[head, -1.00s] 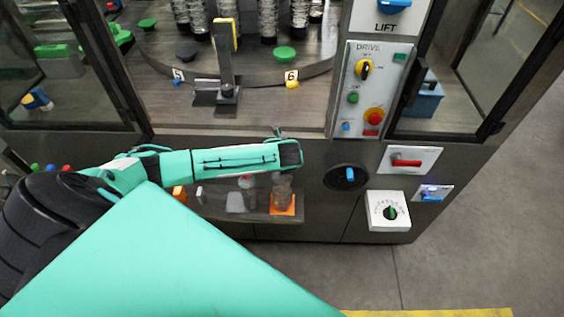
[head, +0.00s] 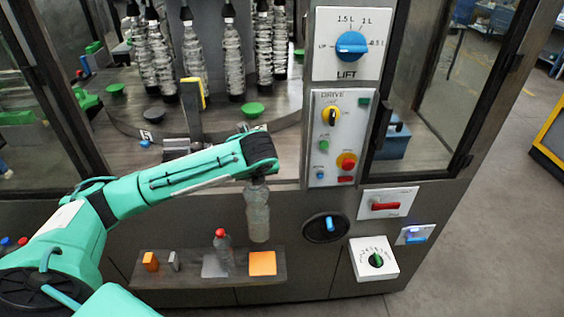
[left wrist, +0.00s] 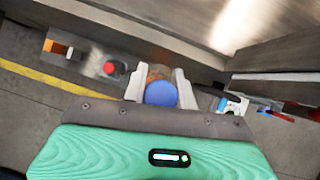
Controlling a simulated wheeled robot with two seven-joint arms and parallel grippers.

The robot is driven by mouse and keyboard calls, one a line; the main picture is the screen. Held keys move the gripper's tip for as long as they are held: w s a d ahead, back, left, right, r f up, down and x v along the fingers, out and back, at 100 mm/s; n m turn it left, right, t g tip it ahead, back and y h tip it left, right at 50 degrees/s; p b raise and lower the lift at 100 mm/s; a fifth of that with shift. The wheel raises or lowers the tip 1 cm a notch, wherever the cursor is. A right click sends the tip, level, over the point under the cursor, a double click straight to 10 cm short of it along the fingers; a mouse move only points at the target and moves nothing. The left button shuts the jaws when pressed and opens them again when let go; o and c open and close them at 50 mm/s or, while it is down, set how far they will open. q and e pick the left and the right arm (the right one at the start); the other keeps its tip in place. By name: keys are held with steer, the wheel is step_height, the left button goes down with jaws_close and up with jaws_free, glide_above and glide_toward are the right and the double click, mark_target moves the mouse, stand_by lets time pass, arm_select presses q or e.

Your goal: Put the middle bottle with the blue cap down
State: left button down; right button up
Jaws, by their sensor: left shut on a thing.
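My left gripper (head: 258,179) is shut on the neck of a clear bottle (head: 258,214). The bottle hangs upright, with its base a little above the orange square pad (head: 262,263) on the low shelf. Its cap is hidden by the gripper in the head view. In the left wrist view the blue cap (left wrist: 160,94) sits between the two pale fingers (left wrist: 161,86). A smaller bottle with a red cap (head: 222,249) stands on the shelf to the left of the pad. My right gripper is not in view.
The shelf (head: 200,284) also bears a grey pad (head: 213,267), an orange block (head: 150,261) and a grey block (head: 174,262). The machine front behind has a round black dial (head: 326,227) and a white knob box (head: 374,259). Several bottles hang inside the machine.

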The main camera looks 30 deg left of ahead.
mark_target(264, 197)
arm_select(q)
steer(key=shift+r, duration=0.4)
steer(key=shift+s+d+f+n, duration=0.15)
steer(key=shift+d+f+n, duration=0.2)
steer(key=shift+d+n, duration=0.25)
steer(key=d+n+g, duration=0.1)
steer(key=s+d+f+n+g+y, duration=0.1)
steer(key=d+n, duration=0.1)
steer(key=s+d+f+n, duration=0.1)
steer(key=shift+d+f+n+g+y, duration=0.25)
steer(key=shift+d+n+g+y, duration=0.05)
steer(key=shift+n+g, duration=0.1)
steer(key=s+d+n+g+h+b, duration=0.1)
steer(key=s+d+n+g+h, duration=0.5)
steer(key=n, duration=1.5)
steer(key=s+d+f+g, duration=0.1)
steer(key=s+d+g, duration=0.1)
steer(key=s+d, duration=0.2)
steer(key=shift+s+g, duration=0.3)
steer(key=shift+s, duration=0.5)
steer(key=shift+w+d+r, duration=0.1)
